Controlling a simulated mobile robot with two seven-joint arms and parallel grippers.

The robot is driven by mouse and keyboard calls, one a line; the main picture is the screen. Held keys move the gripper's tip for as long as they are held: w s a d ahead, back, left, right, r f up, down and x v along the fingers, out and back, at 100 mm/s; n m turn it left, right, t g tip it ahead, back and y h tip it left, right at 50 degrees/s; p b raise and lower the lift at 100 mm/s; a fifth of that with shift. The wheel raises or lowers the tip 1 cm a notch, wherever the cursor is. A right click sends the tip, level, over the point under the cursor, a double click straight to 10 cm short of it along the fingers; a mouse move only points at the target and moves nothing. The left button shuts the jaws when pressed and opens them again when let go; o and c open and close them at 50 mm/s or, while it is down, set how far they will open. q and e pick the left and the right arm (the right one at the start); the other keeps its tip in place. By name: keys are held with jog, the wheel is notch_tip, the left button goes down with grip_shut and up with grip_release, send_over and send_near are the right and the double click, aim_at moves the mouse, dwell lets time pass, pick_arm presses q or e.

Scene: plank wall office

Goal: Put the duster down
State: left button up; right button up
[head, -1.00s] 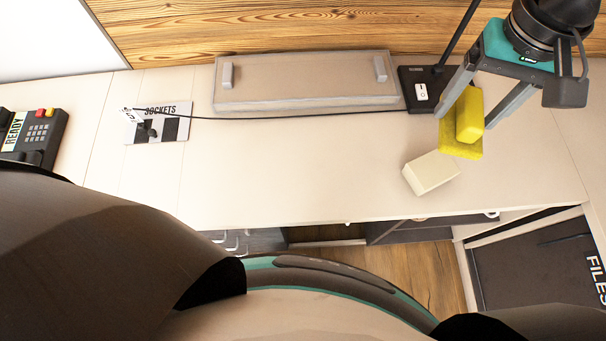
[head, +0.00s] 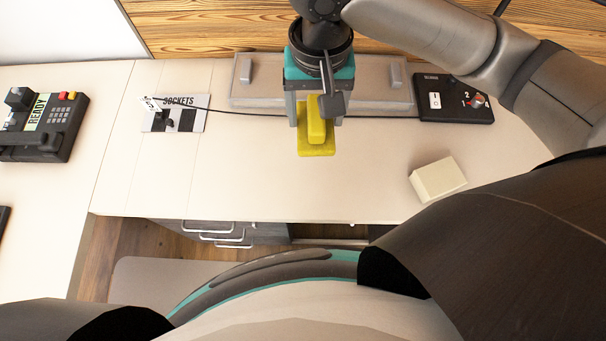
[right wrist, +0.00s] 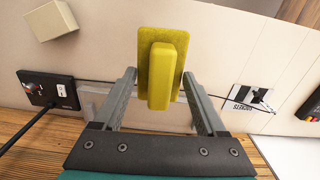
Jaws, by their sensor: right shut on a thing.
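The yellow duster (head: 317,142) has a flat pad and a raised block handle. My right gripper (head: 316,122) is shut on the duster, with one finger on each side of the handle. It holds the duster over the middle of the desk (head: 250,185), in front of the long grey case. I cannot tell whether the pad touches the desk. In the right wrist view the duster (right wrist: 163,70) sits between the two fingertips with its pad beyond them. My left gripper is not in view.
A cream block (head: 438,180) lies to the right. A long grey case (head: 375,92) stands at the back, beside a black switch box (head: 455,98) with a cable. A sockets card (head: 185,122) and black keypad device (head: 45,125) are at left. The desk's front middle is clear.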

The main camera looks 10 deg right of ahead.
jog(key=shift+s+a+f, duration=0.2)
jog(key=shift+a+f, duration=0.15)
jog(key=shift+f, duration=0.1)
jog(key=shift+s+a+f, duration=0.2)
jog(key=shift+a+f, duration=0.1)
jog(key=shift+f, duration=0.15)
jog(key=shift+m, duration=0.3)
notch_tip(320, 180, down, 14)
jog(key=b, duration=0.5)
jog(key=shift+d+b, duration=0.1)
jog(key=shift+b, duration=0.25)
notch_tip(320, 180, down, 5)
jog(key=shift+b, duration=1)
jog(key=o, duration=1.5)
jog(key=shift+f, duration=0.1)
